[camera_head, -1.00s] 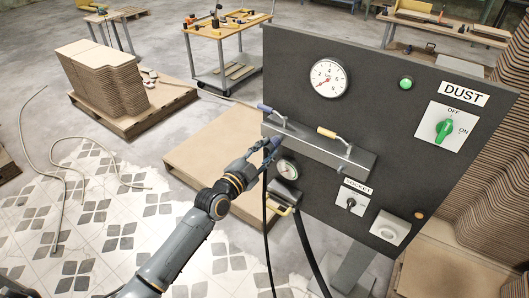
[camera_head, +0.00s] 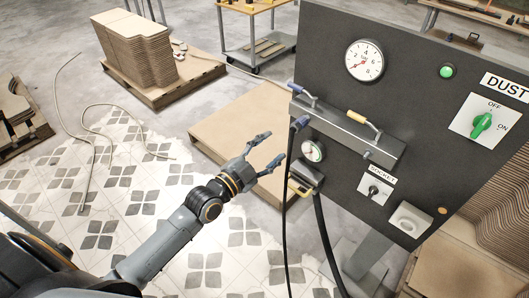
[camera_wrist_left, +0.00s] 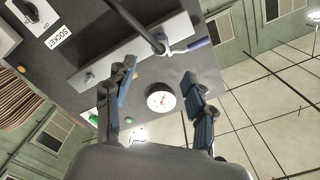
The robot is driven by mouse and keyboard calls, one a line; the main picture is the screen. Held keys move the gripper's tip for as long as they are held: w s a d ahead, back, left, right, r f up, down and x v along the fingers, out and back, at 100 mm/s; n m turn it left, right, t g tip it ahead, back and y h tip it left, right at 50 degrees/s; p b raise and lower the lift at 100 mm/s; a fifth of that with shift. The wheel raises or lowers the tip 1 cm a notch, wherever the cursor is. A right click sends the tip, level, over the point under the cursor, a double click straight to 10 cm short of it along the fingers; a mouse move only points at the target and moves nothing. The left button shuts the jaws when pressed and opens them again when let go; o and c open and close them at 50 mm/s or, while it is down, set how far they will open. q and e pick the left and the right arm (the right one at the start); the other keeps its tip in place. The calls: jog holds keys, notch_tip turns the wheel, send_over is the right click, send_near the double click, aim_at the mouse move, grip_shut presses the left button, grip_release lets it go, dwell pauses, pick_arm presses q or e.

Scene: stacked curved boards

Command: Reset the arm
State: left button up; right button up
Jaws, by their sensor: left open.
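My left gripper (camera_head: 268,152) is open and empty in the head view, to the left of the dark control panel (camera_head: 420,75) and apart from it. In the left wrist view its two fingers (camera_wrist_left: 160,98) are spread, with the panel and a small gauge (camera_wrist_left: 161,98) beyond them. The panel carries a blue-handled lever (camera_head: 302,93) and a yellow-handled lever (camera_head: 363,121) on a grey bar (camera_head: 345,132). My right gripper is not in view.
A green DUST knob (camera_head: 481,125), a large gauge (camera_head: 364,61) and a socket switch (camera_head: 374,190) are on the panel. Black cables (camera_head: 323,235) hang below it. Stacked curved boards (camera_head: 135,47) stand on a pallet at the back left.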

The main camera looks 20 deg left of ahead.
pick_arm(q)
jog(key=shift+v, duration=1.1)
